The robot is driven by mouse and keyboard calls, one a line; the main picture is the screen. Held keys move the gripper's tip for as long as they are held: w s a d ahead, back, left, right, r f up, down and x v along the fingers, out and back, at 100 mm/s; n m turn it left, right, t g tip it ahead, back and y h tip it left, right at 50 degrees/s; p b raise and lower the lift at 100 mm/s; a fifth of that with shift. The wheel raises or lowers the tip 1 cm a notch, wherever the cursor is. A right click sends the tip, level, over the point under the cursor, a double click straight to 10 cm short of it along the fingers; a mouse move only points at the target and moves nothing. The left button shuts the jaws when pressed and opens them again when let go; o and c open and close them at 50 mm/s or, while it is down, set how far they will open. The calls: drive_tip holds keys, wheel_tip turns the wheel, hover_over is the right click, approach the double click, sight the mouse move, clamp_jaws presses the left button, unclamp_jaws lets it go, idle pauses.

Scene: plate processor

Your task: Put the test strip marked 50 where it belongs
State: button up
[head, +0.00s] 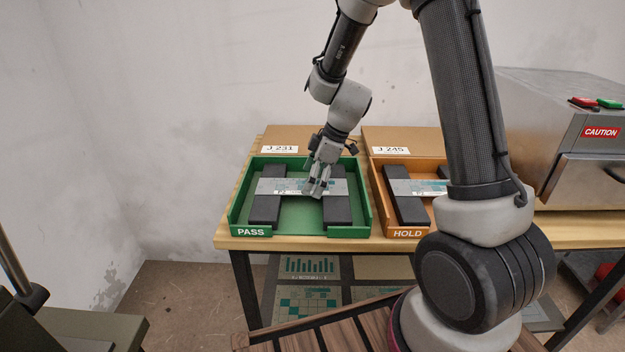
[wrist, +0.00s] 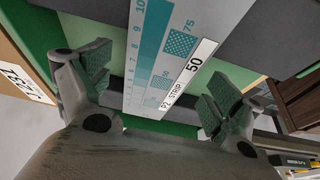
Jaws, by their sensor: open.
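The test strip marked 50 (wrist: 165,70) is a grey strip with teal scales and a white label. It lies across two black bars in the green PASS tray (head: 292,231); its left part shows in the head view (head: 280,186). My gripper (head: 318,190) is low over the strip, right of its middle, and hides part of it. In the wrist view my gripper (wrist: 160,92) is open, with one finger on each side of the strip and gaps between.
The orange HOLD tray (head: 402,233) stands to the right with a similar strip (head: 422,187) on black bars. Cards J 231 (head: 280,149) and J 245 (head: 391,150) lie behind the trays. A metal machine (head: 560,110) with a CAUTION label stands far right.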

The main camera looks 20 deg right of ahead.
drive_tip(key=v, duration=1.1)
drive_tip(key=s+d+r+m+t+h, duration=0.1)
drive_tip(key=s+d+r+m, duration=0.2)
drive_tip(key=s, duration=0.5)
drive_tip(key=s+d+r+m+t+h, duration=0.1)
drive_tip(key=s+d+r+m, duration=0.3)
drive_tip(key=s+m, duration=0.2)
drive_tip(key=s+d+r+m+h, duration=0.2)
drive_tip(key=s+d+r+m, duration=0.2)
drive_tip(key=s, duration=0.7)
drive_tip(key=shift+r+m+t, duration=0.2)
drive_tip(key=shift+m+t, duration=0.2)
drive_tip(key=shift+m, duration=0.3)
drive_tip(key=shift+s, duration=0.1)
